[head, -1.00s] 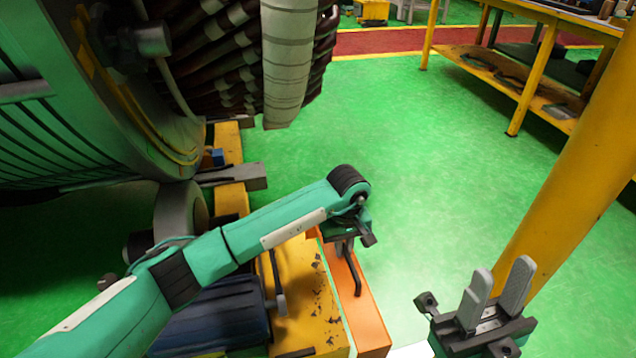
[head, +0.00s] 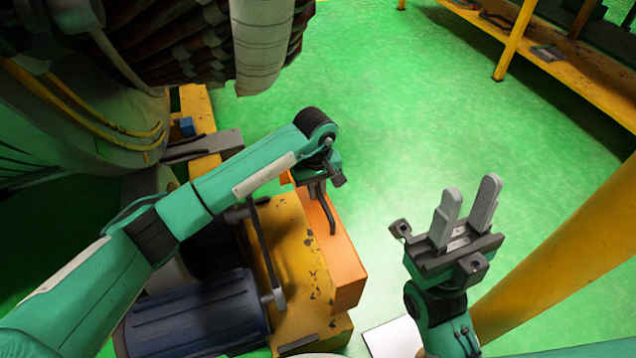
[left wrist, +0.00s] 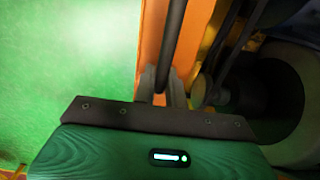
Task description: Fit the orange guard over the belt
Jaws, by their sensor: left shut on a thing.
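The orange guard (head: 345,262) is a long box-like piece along the right side of the yellow machine base (head: 298,262) in the head view. My left gripper (head: 318,186) is at its far end, shut on its dark handle; the left wrist view shows the bar (left wrist: 172,45) between the fingers, with the orange guard (left wrist: 151,35) behind. A thin dark band, seemingly the belt (head: 262,250), runs over the base, left of and apart from the guard. Whether the guard touches the base is unclear. My right gripper (head: 466,218) is open and empty, its grey fingers pointing up.
A blue ribbed motor (head: 195,312) sits left of the base. The large stator with its windings (head: 200,50) fills the upper left. A yellow post (head: 560,255) stands right of my right gripper. Green floor beyond the guard is clear.

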